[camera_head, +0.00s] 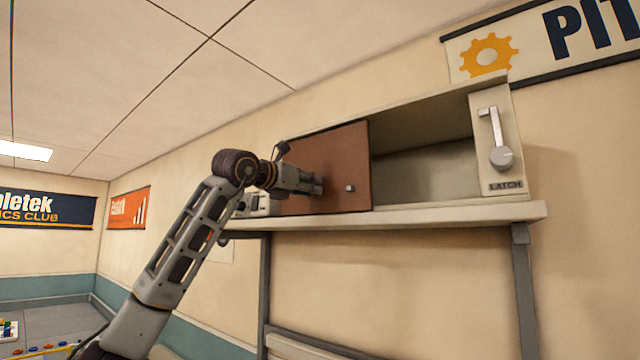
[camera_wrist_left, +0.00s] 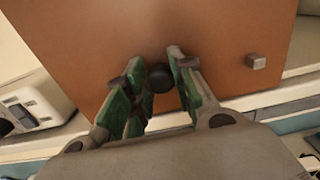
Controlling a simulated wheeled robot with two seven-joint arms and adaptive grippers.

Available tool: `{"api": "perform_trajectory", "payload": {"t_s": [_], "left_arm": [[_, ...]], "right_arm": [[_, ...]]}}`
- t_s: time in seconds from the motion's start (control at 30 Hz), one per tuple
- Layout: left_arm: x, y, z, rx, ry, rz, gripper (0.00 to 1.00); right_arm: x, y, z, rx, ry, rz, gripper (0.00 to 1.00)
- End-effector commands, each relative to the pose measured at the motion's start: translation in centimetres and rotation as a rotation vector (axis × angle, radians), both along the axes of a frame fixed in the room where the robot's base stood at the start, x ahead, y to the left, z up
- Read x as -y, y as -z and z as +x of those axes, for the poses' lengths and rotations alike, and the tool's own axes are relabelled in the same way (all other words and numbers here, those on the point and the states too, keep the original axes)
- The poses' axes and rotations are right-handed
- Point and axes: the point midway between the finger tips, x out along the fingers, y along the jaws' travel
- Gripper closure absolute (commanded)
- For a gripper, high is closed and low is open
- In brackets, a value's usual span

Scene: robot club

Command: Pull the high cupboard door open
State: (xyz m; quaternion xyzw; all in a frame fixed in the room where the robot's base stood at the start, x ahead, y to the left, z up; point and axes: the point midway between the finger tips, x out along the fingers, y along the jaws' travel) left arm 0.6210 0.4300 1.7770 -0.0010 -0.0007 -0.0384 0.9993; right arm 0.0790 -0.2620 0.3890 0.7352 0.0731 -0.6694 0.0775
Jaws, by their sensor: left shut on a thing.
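The cupboard door (camera_head: 335,150) is a plain reddish-brown panel covering the left part of the high cupboard. To its right the cupboard interior (camera_head: 425,172) shows open and looks empty. My left gripper (camera_head: 318,186) is at the door's front, left of a small metal stud (camera_head: 350,188). In the left wrist view the green-padded fingers of my left gripper (camera_wrist_left: 160,75) are shut on a dark round knob (camera_wrist_left: 159,78) on the door (camera_wrist_left: 215,40). The stud (camera_wrist_left: 256,62) is to the right there. My right gripper is not in view.
A cream latch panel (camera_head: 507,140) with a grey lever stands at the cupboard's right end. A white device (camera_head: 262,204) sits on the shelf (camera_head: 440,213) left of the door. Grey posts (camera_head: 524,290) hold the shelf up. The space in front looks clear.

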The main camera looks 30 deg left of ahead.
Motion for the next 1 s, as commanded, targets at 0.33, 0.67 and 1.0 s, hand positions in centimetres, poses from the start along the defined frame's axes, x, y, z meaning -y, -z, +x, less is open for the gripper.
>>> {"api": "perform_trajectory", "payload": {"t_s": [0.33,0.67,1.0], "left_arm": [[-1.3,0.0,0.1,0.000,0.001,-0.001,1.00],[-1.2,0.0,0.1,0.000,0.002,0.000,0.62],[-1.2,0.0,0.1,-0.001,0.002,0.000,0.53]], "right_arm": [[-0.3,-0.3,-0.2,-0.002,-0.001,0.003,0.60],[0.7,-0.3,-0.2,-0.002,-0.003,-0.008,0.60],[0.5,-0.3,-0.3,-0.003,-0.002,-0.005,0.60]]}}
